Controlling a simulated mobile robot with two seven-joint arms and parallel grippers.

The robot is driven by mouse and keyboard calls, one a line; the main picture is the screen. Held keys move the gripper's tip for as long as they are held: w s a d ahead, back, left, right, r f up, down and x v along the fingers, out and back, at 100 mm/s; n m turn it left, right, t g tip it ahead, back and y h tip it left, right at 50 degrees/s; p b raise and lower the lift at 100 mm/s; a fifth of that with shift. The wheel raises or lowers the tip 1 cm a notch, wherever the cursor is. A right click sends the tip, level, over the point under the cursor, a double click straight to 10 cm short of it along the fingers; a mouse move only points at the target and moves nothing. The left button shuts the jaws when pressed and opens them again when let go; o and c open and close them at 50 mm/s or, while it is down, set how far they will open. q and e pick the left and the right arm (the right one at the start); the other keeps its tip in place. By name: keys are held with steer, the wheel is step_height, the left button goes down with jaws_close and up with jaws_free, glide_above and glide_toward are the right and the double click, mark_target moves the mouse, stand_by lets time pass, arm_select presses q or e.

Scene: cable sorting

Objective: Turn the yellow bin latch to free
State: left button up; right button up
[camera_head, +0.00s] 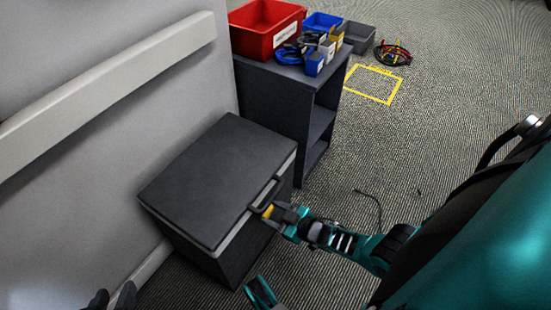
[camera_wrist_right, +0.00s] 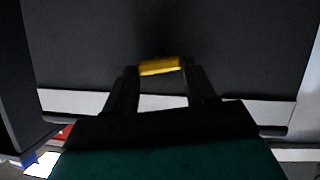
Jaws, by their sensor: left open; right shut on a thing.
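The yellow latch (camera_head: 268,211) is on the front of the dark grey lidded bin (camera_head: 215,180), just below the handle (camera_head: 263,196). My right gripper (camera_head: 274,212) is at the front of the bin, shut on the latch. In the right wrist view the yellow latch (camera_wrist_right: 160,66) shows as a short bar between the two dark fingers of my right gripper (camera_wrist_right: 162,75). The fingers hide part of the latch in the head view. The lid is down. My left gripper (camera_head: 112,299) is open and empty at the bottom left edge, only its finger ends showing.
A dark shelf unit (camera_head: 285,85) stands right behind the bin, bearing a red bin (camera_head: 265,25) and small blue, yellow and grey bins. A grey wall with a rail (camera_head: 110,75) closes the left. Coiled cables (camera_head: 392,54) and a yellow floor square (camera_head: 374,83) lie beyond.

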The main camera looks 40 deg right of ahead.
stand_by(0.4)
arm_select(q)
steer(key=shift+w+r, duration=0.2)
arm_select(e)
steer(key=o, duration=1)
steer(key=shift+o, duration=0.2)
arm_select(q)
steer(key=a+r+p, duration=0.1)
steer(key=p, duration=0.2)
steer(key=r+p, duration=0.1)
steer(key=p, duration=0.1)
steer(key=shift+s+a+r+y+p, duration=0.2)
steer(key=shift+s+a+y+p, duration=0.1)
steer(key=shift+s+a+p, duration=0.1)
arm_select(e)
steer(key=v, duration=1.3)
steer(key=shift+a, duration=0.15)
